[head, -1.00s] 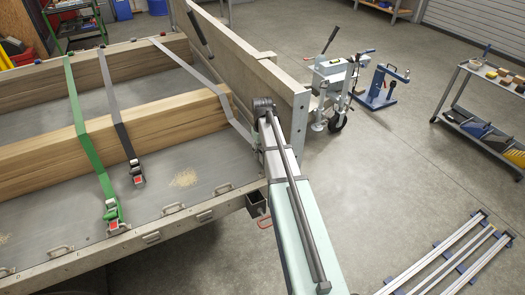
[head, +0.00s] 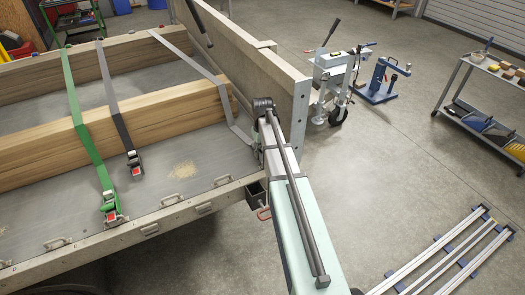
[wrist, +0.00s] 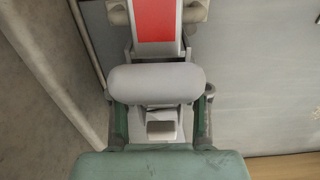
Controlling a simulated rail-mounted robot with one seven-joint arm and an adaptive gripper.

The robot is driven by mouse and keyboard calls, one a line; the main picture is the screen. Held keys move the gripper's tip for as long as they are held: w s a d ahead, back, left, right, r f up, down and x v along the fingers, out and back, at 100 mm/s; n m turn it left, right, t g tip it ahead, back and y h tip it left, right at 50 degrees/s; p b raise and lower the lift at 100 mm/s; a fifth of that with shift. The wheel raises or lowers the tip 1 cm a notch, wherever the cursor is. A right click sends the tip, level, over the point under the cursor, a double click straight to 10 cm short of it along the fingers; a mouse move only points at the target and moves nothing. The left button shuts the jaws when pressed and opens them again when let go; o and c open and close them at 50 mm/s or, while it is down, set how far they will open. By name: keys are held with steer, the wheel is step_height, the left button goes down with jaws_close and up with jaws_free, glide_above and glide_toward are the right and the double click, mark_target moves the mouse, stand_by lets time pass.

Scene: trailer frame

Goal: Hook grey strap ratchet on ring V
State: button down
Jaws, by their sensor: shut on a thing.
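The light grey strap (head: 195,52) crosses both timber beams and runs down towards my gripper, near the trailer's front corner. My gripper is hidden behind my arm in the head view. In the wrist view my gripper (wrist: 160,128) has green fingers on either side of a grey ratchet (wrist: 155,85) with a pale rounded bar and a red patch, and is shut on it. Metal rings line the trailer's near edge; the one nearest my arm (head: 222,181) shows empty. No letters are legible, so I cannot tell which is ring V. The ratchet's hook is not clearly visible.
A green strap (head: 88,145) and a dark grey strap (head: 113,105), each with a red-marked ratchet, lie to the left. The upright headboard (head: 250,62) stands close beside my arm. The deck between the dark strap and my arm is clear apart from sawdust (head: 183,169).

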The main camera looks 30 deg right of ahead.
steer(key=shift+c, duration=2.3)
jaws_free()
